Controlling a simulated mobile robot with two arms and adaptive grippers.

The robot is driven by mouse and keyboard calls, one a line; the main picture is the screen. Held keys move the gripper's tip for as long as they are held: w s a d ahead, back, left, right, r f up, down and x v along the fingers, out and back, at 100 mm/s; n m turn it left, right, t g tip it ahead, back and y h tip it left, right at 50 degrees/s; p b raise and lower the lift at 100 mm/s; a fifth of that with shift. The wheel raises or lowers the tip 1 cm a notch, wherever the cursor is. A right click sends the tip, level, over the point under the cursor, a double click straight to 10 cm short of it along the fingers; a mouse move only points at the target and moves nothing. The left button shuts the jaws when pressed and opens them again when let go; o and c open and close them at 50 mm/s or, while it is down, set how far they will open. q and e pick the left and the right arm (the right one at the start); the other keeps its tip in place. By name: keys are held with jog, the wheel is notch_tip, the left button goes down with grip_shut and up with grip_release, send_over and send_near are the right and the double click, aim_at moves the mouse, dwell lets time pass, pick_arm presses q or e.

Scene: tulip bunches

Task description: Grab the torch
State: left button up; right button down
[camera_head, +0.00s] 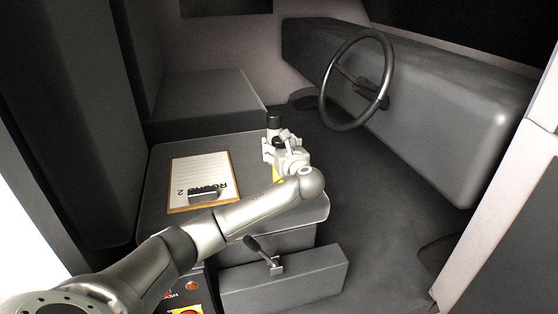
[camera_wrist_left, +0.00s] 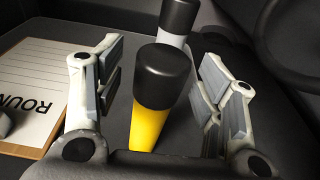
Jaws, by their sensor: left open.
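A yellow torch with a black head (camera_wrist_left: 150,110) stands in the middle of the left wrist view, between the two fingers of my left gripper (camera_wrist_left: 160,78). The fingers are open, with a visible gap on either side of it. In the head view, my left gripper (camera_head: 286,152) is over the right part of the seat cushion and hides most of the torch; a bit of yellow (camera_head: 277,174) shows below it. My right gripper is not in view.
A black-topped pale cylinder (camera_wrist_left: 178,22) stands just behind the torch. A clipboard (camera_head: 202,180) with a paper lies left on the cushion (camera_head: 155,195). A steering wheel (camera_head: 357,82) and dashboard are at the back right. A lever (camera_head: 262,250) is in front.

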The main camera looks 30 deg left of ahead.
pick_arm(q)
jog(key=shift+w+a+f, duration=0.15)
jog(key=shift+w+a, duration=0.25)
jog(key=shift+a, duration=0.05)
jog(key=shift+c, duration=0.2)
grip_shut()
